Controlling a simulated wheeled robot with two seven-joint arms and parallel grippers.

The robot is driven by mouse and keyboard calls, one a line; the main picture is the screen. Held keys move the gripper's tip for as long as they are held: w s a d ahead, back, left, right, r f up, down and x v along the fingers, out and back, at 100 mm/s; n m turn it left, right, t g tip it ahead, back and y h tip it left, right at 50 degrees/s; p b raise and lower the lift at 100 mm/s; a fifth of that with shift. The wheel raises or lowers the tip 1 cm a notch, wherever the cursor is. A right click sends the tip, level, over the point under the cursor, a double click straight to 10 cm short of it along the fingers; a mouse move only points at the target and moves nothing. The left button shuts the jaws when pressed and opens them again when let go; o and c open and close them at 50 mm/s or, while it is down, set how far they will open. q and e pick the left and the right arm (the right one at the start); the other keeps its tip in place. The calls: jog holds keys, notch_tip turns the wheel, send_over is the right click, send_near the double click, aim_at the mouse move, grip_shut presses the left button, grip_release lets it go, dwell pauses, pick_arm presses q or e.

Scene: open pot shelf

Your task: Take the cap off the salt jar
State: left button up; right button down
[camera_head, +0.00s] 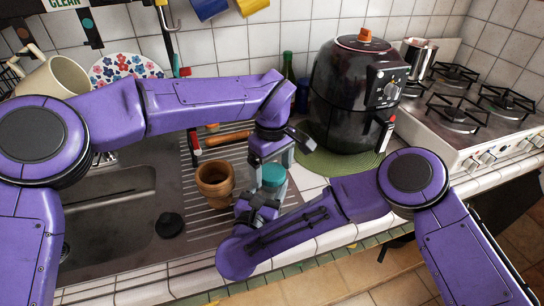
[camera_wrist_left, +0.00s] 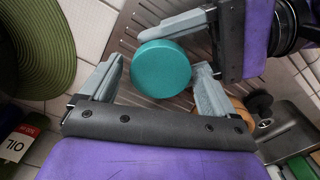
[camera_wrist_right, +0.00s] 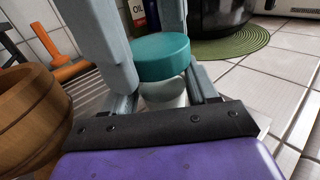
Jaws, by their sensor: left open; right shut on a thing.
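The salt jar has a teal round cap (camera_head: 273,174) and a pale body (camera_wrist_right: 163,92), and it stands upright at the drainboard's right side. The cap also shows from above in the left wrist view (camera_wrist_left: 161,68). My right gripper (camera_head: 262,200) is shut on the jar body below the cap. My left gripper (camera_head: 284,153) is open and comes down from above, with its fingers on either side of the cap. In the left wrist view small gaps seem to show between the cap and the fingertips (camera_wrist_left: 160,82). Most of the jar body is hidden by my right gripper.
A wooden pot (camera_head: 215,190) stands just left of the jar on the drainboard. A black air fryer (camera_head: 345,85) sits on a green round mat (camera_head: 325,165) behind right. A sink (camera_head: 110,205) lies left, with a black plug (camera_head: 170,225) beside it. A stove (camera_head: 470,120) is far right.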

pick_arm(q)
jog(key=c, duration=1.1)
jog(key=n, duration=0.5)
jog(key=shift+n, duration=0.3)
jog(key=n, duration=2.7)
jog(key=shift+r, duration=0.1)
pick_arm(e)
jog(key=shift+a, duration=0.1)
pick_arm(q)
jog(key=n, duration=0.3)
jog(key=shift+r, duration=0.15)
jog(key=shift+r, duration=0.95)
